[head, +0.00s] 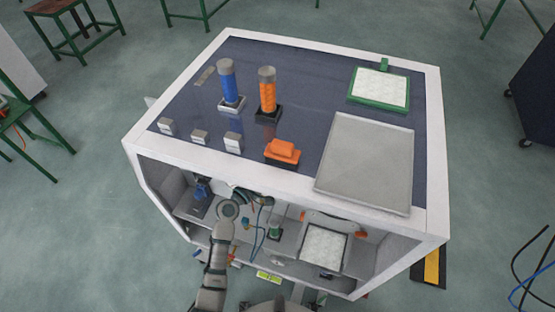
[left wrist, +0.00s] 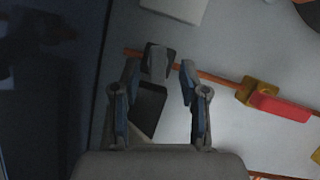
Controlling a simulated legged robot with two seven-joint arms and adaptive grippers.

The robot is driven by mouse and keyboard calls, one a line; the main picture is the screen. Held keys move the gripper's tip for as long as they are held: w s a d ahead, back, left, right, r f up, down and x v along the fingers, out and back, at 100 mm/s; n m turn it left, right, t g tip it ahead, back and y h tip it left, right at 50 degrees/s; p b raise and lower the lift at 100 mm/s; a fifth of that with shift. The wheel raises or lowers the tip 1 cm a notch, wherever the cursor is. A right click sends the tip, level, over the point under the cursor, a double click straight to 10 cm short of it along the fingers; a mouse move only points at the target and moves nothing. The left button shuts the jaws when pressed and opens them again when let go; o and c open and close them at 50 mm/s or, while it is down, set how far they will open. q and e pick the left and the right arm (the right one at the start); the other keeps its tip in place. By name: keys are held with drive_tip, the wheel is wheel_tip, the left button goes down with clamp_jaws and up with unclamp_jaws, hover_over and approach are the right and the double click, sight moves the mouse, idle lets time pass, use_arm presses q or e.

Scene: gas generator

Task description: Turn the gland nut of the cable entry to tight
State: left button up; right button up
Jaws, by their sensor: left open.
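In the left wrist view my left gripper (left wrist: 160,80) is open, its two fingers apart. A grey rounded fitting (left wrist: 157,62) sits on a thin orange-brown line beyond and between the fingertips; it may be the gland nut, but I cannot tell for sure. No finger clearly touches it. A dark flat block (left wrist: 149,106) shows between the fingers, nearer the palm. In the head view my left arm (head: 217,258) reaches into the open front of the white cabinet (head: 133,143); its gripper is largely hidden under the top edge. My right gripper is not in view.
A brass valve with a red handle (left wrist: 280,104) sits on the line to the right of my fingers. A dark panel (left wrist: 50,80) fills the left of the wrist view. The cabinet's top edge overhangs the compartment, where hoses and a white-filled tray (head: 301,258) show.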

use_arm(q)
drive_tip(key=shift+w, duration=0.55)
drive_tip(key=shift+d, duration=0.55)
drive_tip(key=c, duration=0.6)
drive_tip(key=shift+d, duration=0.1)
clamp_jaws()
drive_tip(key=m+p, duration=0.1)
drive_tip(key=m+g+p, duration=0.1)
drive_tip(key=shift+a+m+y, duration=0.25)
drive_tip(key=shift+m+y, duration=0.15)
drive_tip(key=o, duration=0.6)
unclamp_jaws()
drive_tip(key=shift+a, duration=0.25)
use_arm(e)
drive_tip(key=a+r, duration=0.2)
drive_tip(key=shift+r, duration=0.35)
